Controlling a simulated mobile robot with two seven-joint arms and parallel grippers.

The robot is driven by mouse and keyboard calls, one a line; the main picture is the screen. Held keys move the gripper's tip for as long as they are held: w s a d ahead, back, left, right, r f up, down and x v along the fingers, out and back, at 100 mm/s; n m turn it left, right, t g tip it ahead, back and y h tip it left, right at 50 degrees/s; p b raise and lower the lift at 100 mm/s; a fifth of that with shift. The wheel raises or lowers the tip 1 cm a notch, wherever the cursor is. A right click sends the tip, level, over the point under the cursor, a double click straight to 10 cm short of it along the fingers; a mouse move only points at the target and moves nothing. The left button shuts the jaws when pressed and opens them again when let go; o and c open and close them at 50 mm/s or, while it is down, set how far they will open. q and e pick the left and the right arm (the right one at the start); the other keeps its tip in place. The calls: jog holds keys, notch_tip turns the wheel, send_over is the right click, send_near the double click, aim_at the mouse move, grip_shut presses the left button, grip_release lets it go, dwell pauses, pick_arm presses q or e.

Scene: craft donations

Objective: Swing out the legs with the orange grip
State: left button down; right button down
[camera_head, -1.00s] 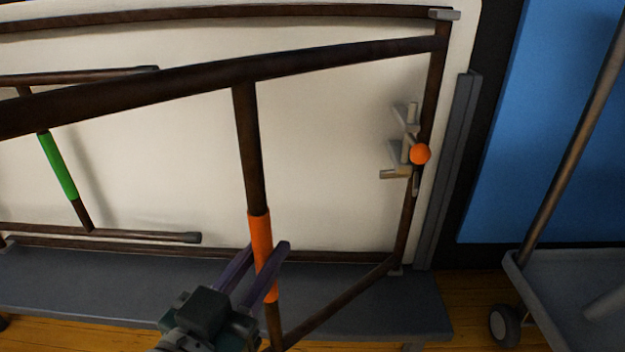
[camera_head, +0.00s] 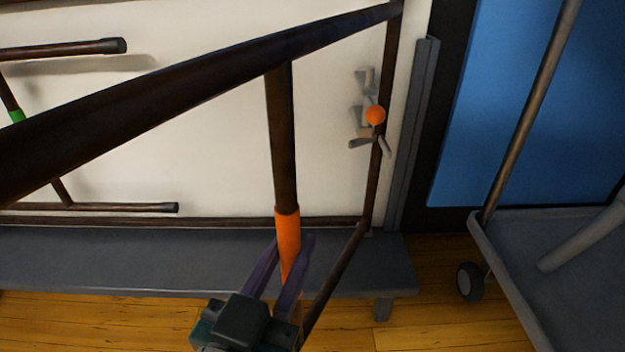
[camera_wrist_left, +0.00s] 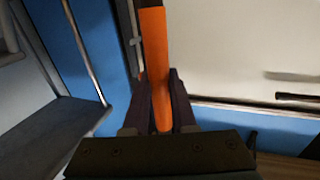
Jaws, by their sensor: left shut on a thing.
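The orange grip (camera_head: 287,232) is a sleeve on a dark brown crossbar (camera_head: 283,140) of the swung leg frame (camera_head: 190,95). The frame stands out from the pale tabletop panel (camera_head: 200,170) toward me, still joined at the right. My left gripper (camera_head: 283,262) is shut on the orange grip near its lower end. In the left wrist view the orange grip (camera_wrist_left: 155,65) runs between the two dark fingers. An orange ball knob (camera_head: 375,115) sits by a grey latch on the right-hand bar. My right gripper is not in view.
A second leg set with a green grip (camera_head: 17,117) lies close to the panel at left. A grey ledge (camera_head: 150,260) runs under the panel. A grey wheeled cart (camera_head: 560,245) stands at right, before a blue surface (camera_head: 500,120). Wooden floor (camera_head: 430,320) shows between.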

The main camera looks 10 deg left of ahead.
pick_arm(q)
jog(key=c, duration=0.7)
grip_release()
jog(key=shift+c, duration=0.2)
jog(key=shift+s, duration=0.1)
jog(key=s+a+p, duration=0.1)
jog(key=s+p, duration=0.2)
jog(key=s, duration=0.6)
jog(key=shift+s+a+p, duration=0.3)
